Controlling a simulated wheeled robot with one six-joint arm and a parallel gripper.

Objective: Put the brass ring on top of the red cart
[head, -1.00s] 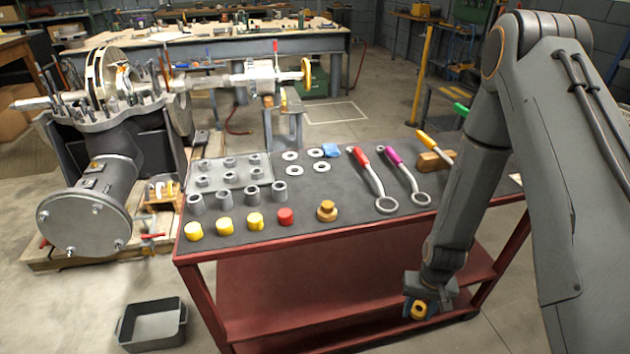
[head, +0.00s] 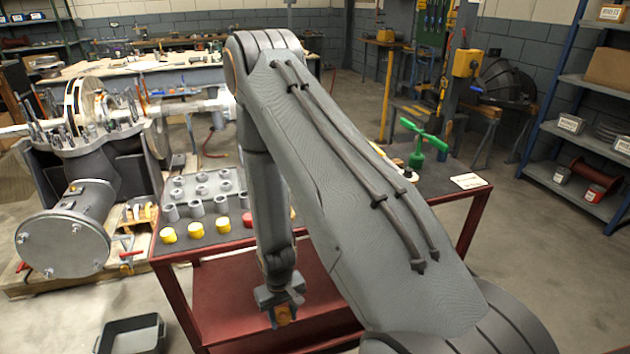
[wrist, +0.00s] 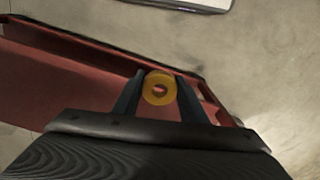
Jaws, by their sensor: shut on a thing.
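The brass ring (wrist: 160,88) is held between the two fingers of my gripper (wrist: 160,92) in the wrist view, its hole facing the camera. In the head view my gripper (head: 283,312) hangs low in front of the red cart (head: 230,290), below the level of its top, with the ring (head: 285,316) showing as a small orange patch. The cart's dark top carries several parts. My arm hides the middle of the top. The wrist view shows a red part of the cart (wrist: 60,85) behind and beside the ring.
On the top stand yellow caps (head: 196,229), grey sleeves (head: 221,203) and a red cap (head: 247,219). A green valve-like object (head: 418,145) and a white card (head: 467,181) are at the right. A grey bin (head: 132,335) sits on the floor at lower left.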

